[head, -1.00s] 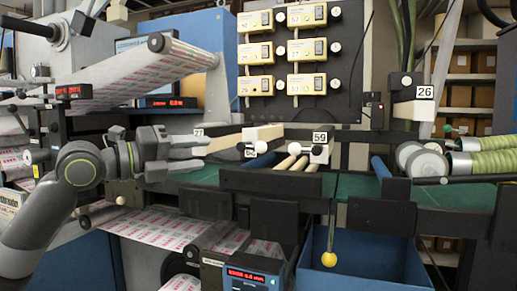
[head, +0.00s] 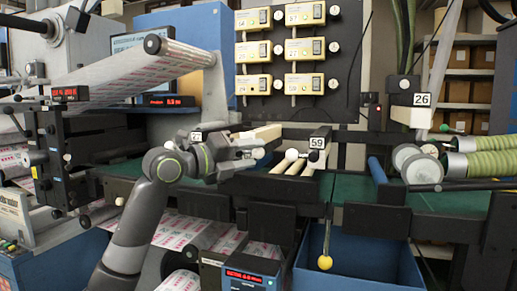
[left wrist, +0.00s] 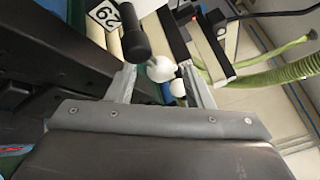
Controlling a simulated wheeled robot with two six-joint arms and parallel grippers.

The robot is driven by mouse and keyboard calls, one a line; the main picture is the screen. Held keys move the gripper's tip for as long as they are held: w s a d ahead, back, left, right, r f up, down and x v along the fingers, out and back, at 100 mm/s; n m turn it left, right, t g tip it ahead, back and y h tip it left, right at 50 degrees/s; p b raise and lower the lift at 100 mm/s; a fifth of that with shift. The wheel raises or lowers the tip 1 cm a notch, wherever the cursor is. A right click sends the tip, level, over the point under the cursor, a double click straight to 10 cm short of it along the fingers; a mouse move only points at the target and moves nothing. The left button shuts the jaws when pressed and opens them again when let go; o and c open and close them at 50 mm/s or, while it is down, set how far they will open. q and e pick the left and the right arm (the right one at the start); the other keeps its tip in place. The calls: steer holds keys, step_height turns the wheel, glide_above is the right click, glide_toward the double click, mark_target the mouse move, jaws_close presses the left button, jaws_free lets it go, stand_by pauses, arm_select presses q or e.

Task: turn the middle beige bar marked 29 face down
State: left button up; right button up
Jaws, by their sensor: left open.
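In the left wrist view a tag reading 29 (left wrist: 104,15) lies at an angle at the top left, next to a pale bar. In the head view, a beige bar (head: 262,134) lies just behind my left gripper (head: 256,151), with more pale bars (head: 293,163) to the right, by a tag reading 59 (head: 318,142). My left gripper is open; its fingers (left wrist: 162,88) stand either side of a white knob (left wrist: 161,69) and a dark cylinder (left wrist: 133,32). I cannot tell whether they touch. The gripper hides part of the bars' left side in the head view.
A dark panel with several beige modules (head: 291,48) stands behind the bars. A blue bin (head: 352,262) and a yellow ball on a rod (head: 325,262) are in front.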

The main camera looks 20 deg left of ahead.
arm_select(q)
steer(key=shift+x, duration=1.45)
steer(key=c, duration=1)
